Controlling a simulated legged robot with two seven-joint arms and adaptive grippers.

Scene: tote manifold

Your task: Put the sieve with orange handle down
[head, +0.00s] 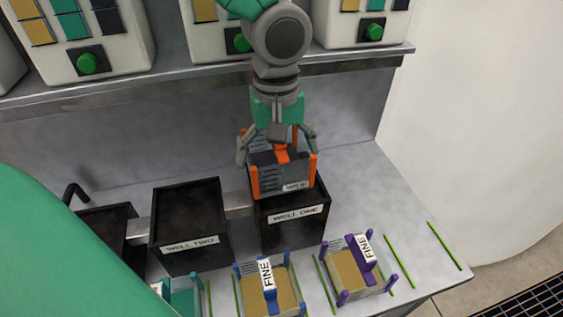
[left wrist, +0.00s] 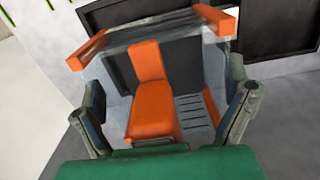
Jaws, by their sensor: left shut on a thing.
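My left gripper (head: 279,152) is shut on the orange handle (head: 282,154) of a sieve (head: 268,180). The sieve is a dark grey, slatted basket with orange corner posts and a pale label too small to read surely. It is at the opening of the black bin labelled WELL ONE (head: 292,236); I cannot tell whether it hangs just above or touches the rim. In the left wrist view the orange handle (left wrist: 151,95) stands between the two fingers, with the basket (left wrist: 185,75) around it. My right gripper is not in view.
A black WELL TWO bin (head: 188,215) stands to the left, with another dark bin (head: 105,230) beyond. Blue (head: 290,285) and purple (head: 345,272) sieves labelled FINE and a teal one (head: 185,293) sit in front. White machines with green buttons (head: 87,64) stand on the shelf above.

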